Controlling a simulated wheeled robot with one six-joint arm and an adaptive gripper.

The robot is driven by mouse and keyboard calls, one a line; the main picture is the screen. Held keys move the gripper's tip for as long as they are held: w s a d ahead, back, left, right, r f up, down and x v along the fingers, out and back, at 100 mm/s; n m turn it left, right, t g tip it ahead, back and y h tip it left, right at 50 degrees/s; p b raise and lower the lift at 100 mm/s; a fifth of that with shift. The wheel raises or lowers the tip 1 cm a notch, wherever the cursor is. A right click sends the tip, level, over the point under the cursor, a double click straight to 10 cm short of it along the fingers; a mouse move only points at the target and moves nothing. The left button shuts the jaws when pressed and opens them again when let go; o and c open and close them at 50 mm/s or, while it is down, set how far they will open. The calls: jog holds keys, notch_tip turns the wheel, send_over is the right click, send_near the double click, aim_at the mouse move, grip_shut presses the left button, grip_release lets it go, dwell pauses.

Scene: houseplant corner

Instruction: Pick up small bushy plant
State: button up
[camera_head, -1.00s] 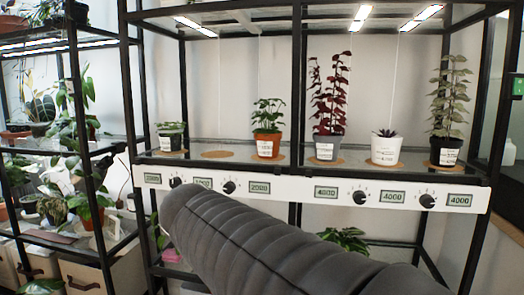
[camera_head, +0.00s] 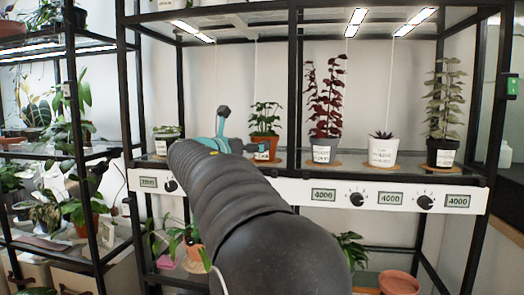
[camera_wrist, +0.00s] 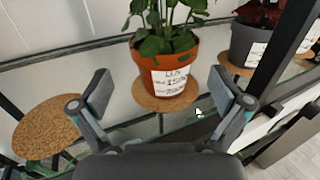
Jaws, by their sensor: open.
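The small bushy plant (camera_head: 265,120) has green leaves and stands upright in an orange pot with a white label on the shelf. In the wrist view its orange pot (camera_wrist: 172,68) stands on a round cork mat (camera_wrist: 188,98). My gripper (camera_wrist: 162,90) is open and empty, its fingers spread to either side in front of the pot and apart from it. In the head view my gripper (camera_head: 230,132) is just left of the plant, partly hidden behind my arm. The pot's lower part is partly covered there.
A dark red plant (camera_head: 325,95) in a grey pot stands to the right, then a white pot (camera_head: 383,152) and a tall pale plant (camera_head: 446,105). An empty cork mat (camera_wrist: 45,125) lies to the left. A black upright (camera_wrist: 285,60) stands at the right.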

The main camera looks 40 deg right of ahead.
jog(key=x, duration=0.3)
jog(key=shift+d, duration=0.15)
jog(key=shift+s+x, duration=0.15)
jog(key=shift+x, duration=1.15)
jog(key=shift+s+x, duration=0.1)
jog(key=shift+x, duration=1.2)
jog(key=shift+r, duration=0.15)
jog(key=c, duration=1.1)
